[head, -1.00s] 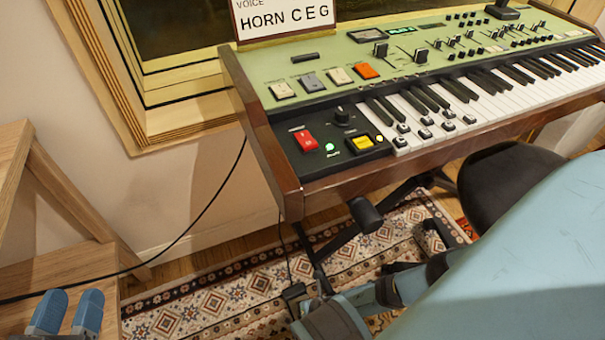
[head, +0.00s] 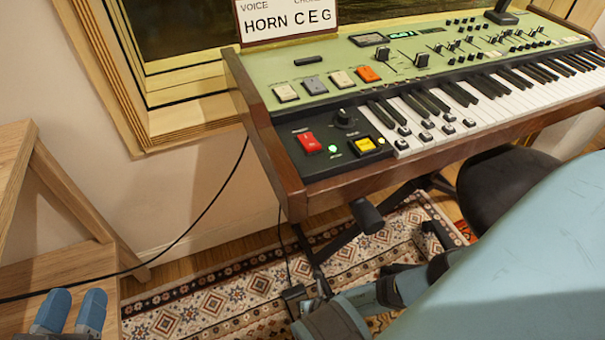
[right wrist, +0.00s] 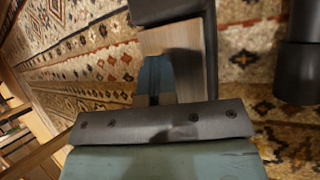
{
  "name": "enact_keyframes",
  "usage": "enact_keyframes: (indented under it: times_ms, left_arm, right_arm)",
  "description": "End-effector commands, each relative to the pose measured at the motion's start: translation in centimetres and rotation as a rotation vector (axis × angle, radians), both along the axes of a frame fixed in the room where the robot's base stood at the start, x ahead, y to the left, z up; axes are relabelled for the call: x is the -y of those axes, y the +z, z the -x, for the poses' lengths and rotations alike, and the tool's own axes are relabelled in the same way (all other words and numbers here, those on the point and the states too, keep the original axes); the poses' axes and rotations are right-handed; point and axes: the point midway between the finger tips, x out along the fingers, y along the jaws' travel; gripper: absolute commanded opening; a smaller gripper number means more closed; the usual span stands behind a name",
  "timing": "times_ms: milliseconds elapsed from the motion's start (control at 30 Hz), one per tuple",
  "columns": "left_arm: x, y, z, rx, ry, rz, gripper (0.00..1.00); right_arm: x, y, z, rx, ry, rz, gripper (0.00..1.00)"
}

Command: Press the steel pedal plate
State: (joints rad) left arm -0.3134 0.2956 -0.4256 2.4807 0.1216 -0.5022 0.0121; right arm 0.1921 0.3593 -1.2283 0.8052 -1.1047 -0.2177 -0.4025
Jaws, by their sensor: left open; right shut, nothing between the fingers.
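The steel pedal plate (right wrist: 178,36) shows in the right wrist view as a smooth tan-grey plate with a black edge along its right side. My right gripper (right wrist: 153,72) is shut and empty, its blue fingers over the lower left part of the plate. I cannot tell whether they touch it. In the head view, a small black block with a cable (head: 293,292) lies on the rug beside my dark arm links. The plate and right fingertips are hidden there. My left gripper (head: 71,311) is open and empty at the bottom left.
A green and wood keyboard (head: 290,194) stands on a black stand above the rug (head: 215,302). A black stool (head: 505,180) is at the right. A wooden frame (head: 75,200) is at the left, and a black cable hangs nearby.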

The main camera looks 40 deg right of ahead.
Motion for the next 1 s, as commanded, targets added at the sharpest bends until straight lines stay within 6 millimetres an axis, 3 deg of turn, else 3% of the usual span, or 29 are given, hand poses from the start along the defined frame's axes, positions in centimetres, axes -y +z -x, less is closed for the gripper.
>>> enact_keyframes:
  times_ms: [533, 1000]
  left_arm:
    - [0.2, 1.4, -0.1, -0.004, 0.005, 0.014, 0.43]
    - [0.1, 5.8, -0.1, -0.004, 0.004, 0.01, 0.43]
  right_arm:
    - [0.2, 1.4, 0.1, -0.001, 0.0, 0.002, 0.0]
    - [0.2, 5.9, 0.1, -0.001, -0.001, 0.002, 0.0]
